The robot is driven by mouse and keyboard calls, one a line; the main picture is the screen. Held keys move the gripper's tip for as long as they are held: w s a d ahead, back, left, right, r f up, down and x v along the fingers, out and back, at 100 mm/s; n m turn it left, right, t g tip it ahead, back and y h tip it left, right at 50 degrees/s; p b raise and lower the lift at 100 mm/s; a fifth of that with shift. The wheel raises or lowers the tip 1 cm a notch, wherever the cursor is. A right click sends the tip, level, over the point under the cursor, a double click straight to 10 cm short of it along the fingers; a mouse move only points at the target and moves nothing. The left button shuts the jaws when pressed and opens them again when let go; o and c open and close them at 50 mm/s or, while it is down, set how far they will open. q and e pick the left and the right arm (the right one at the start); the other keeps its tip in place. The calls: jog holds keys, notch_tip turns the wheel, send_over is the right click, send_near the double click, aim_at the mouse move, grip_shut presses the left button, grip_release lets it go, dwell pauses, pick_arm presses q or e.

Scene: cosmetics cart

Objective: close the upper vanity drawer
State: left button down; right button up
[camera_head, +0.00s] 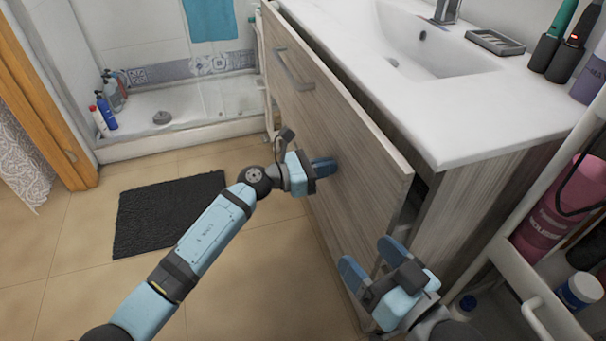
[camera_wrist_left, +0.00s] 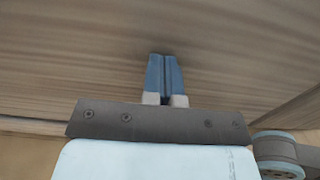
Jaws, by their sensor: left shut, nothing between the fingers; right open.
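The upper vanity drawer (camera_head: 345,125) has a wood-grain front with a metal bar handle (camera_head: 292,70). It stands partly open, with a dark gap between its front and the cabinet under the white top. My left gripper (camera_head: 324,167) is shut and empty, its fingertips at the lower part of the drawer front. In the left wrist view the shut blue fingers (camera_wrist_left: 164,75) point at the wood-grain surface (camera_wrist_left: 80,60); I cannot tell whether they touch it. My right gripper (camera_head: 370,262) is open and empty, low by the near end of the vanity.
A white cart (camera_head: 535,290) with bottles stands close on the right. The white sink top (camera_head: 440,125) overhangs the cabinet. A dark mat (camera_head: 165,212) lies on the tiled floor, and a shower tray (camera_head: 180,112) is at the back.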

pick_arm(q)
jog(key=b+x, duration=0.1)
jog(key=x, duration=0.5)
pick_arm(e)
jog(key=shift+a+f+g, duration=0.25)
jog(key=shift+f+g, duration=0.15)
jog(key=shift+f, duration=0.4)
pick_arm(q)
jog(key=shift+r, duration=0.1)
jog(key=shift+r, duration=0.15)
